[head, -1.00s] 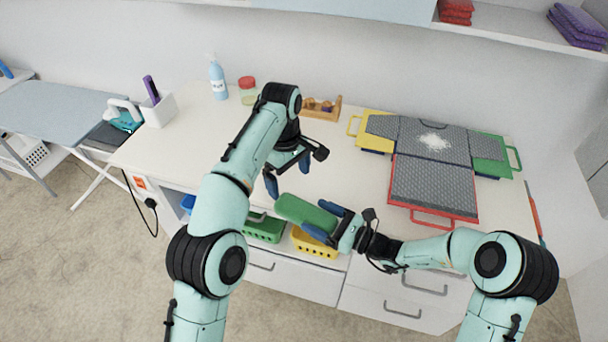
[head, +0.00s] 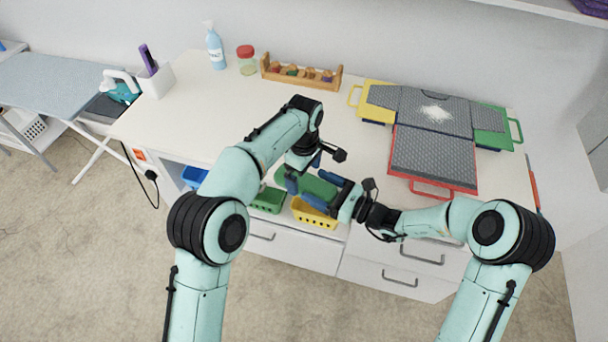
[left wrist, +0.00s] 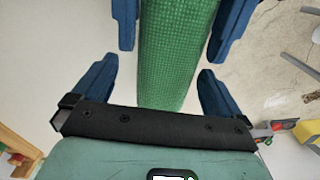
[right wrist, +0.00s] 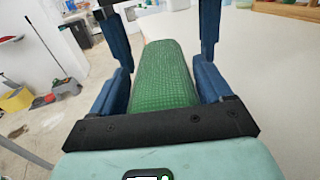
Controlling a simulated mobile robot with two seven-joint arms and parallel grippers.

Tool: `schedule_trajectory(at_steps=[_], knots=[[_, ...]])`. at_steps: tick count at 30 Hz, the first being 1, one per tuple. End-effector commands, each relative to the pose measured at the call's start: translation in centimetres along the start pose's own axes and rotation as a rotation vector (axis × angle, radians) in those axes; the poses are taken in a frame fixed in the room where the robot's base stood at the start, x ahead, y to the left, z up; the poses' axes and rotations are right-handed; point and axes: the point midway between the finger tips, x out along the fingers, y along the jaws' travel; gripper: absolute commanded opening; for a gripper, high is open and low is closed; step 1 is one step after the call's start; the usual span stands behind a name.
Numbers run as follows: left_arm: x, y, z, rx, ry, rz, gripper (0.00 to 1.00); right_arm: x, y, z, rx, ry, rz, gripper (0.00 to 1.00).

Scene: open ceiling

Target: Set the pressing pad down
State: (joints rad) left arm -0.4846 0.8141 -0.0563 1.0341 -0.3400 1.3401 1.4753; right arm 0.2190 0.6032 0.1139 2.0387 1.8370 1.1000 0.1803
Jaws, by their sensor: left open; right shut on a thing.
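The pressing pad is a green, textured, rounded block (head: 308,186), held above the front edge of the white table. My right gripper (head: 325,195) is shut on it; the pad lies between the blue fingers in the right wrist view (right wrist: 163,80). My left gripper (head: 303,172) is open at the pad's other side. In the left wrist view the pad (left wrist: 175,50) runs between the left fingers, with a gap on each side. Part of the pad is hidden by the fingers in the head view.
Grey textured boards with yellow, green and red trays (head: 431,158) lie on the table's right. A wooden rack (head: 300,74), a spray bottle (head: 215,50) and a red-lidded jar (head: 246,62) stand at the back. Yellow (head: 316,216) and green baskets (head: 268,201) sit below the front edge.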

Motion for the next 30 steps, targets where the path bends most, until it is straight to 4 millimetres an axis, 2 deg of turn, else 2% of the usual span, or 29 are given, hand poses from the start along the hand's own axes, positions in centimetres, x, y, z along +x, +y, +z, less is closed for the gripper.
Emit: schedule_trajectory(at_steps=[5, 14, 19, 20, 21, 22, 23, 30], knots=[[1.17, -0.02, 0.02, 0.0, -0.001, -0.001, 1.0, 0.03, 0.0, 0.11, -0.001, -0.003, 0.0, 0.36], [1.31, -0.01, 0.01, 0.0, -0.001, 0.0, 1.0, 0.03, 0.0, 0.11, -0.001, -0.003, 0.001, 0.36], [1.26, 0.06, -0.01, 0.0, 0.0, 0.003, 0.45, 0.06, 0.12, 0.1, -0.001, -0.003, 0.004, 0.36], [1.25, 0.07, -0.02, 0.0, 0.0, 0.003, 0.37, 0.07, 0.16, 0.11, -0.001, -0.003, 0.005, 0.36], [1.24, 0.09, -0.03, 0.0, 0.001, 0.005, 0.37, 0.09, 0.22, 0.11, -0.001, -0.003, 0.007, 0.36], [1.16, 0.13, -0.03, 0.0, 0.001, 0.007, 0.37, 0.11, 0.25, 0.12, 0.0, -0.004, 0.007, 0.88], [1.15, 0.13, -0.03, 0.0, 0.001, 0.007, 0.37, 0.13, 0.28, 0.13, 0.0, -0.004, 0.008, 0.98], [1.16, 0.09, 0.03, 0.0, 0.0, 0.005, 0.37, -0.03, 0.14, 0.06, 0.0, -0.002, 0.004, 1.0]])
